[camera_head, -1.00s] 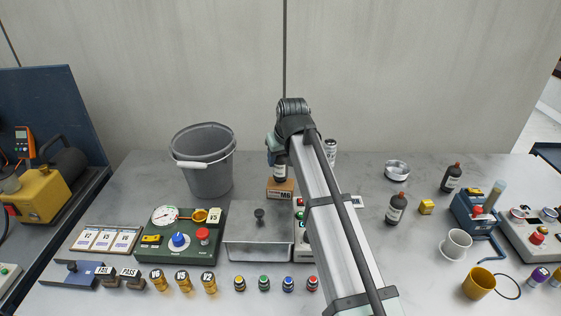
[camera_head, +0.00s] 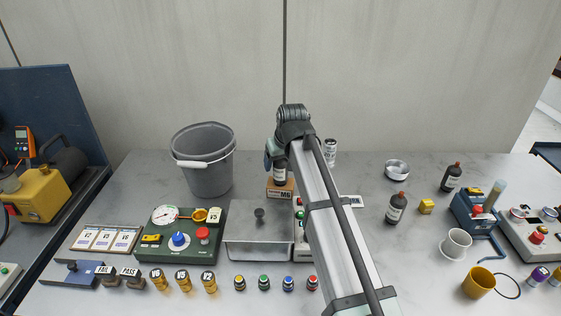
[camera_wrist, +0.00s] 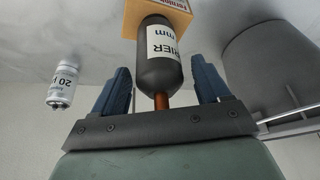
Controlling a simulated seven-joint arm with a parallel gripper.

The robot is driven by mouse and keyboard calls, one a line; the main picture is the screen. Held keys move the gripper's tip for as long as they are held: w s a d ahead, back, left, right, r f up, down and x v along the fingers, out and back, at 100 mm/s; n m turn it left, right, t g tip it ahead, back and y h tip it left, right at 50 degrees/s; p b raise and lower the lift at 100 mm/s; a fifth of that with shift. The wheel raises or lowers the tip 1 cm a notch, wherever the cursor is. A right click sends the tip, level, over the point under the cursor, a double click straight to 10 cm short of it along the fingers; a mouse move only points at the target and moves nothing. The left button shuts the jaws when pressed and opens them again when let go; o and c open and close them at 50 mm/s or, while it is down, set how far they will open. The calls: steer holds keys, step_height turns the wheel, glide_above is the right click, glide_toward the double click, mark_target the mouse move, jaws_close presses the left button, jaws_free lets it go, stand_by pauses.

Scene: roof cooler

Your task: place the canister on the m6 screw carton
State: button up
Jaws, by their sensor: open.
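A dark bottle-shaped canister (camera_head: 280,173) with a white label stands upright on the M6 screw carton (camera_head: 280,191), behind the metal box. In the wrist view the canister (camera_wrist: 160,70) lies between the two blue fingers of my gripper (camera_wrist: 162,80), with its brown neck toward the palm. The fingers are open, with a visible gap on each side. The carton (camera_wrist: 135,18) shows beyond its base, partly cut off. In the head view my gripper (camera_head: 270,158) is at the canister and partly hidden by my arm.
A silver can (camera_head: 330,148) stands right of the carton, beyond my arm. A grey bucket (camera_head: 203,165) stands left, close to the carton. A lidded metal box (camera_head: 258,235) and a green panel (camera_head: 180,240) are in front. Brown bottles (camera_head: 396,208) stand to the right.

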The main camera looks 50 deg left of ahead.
steer(key=shift+r, duration=0.1)
steer(key=v, duration=1.2)
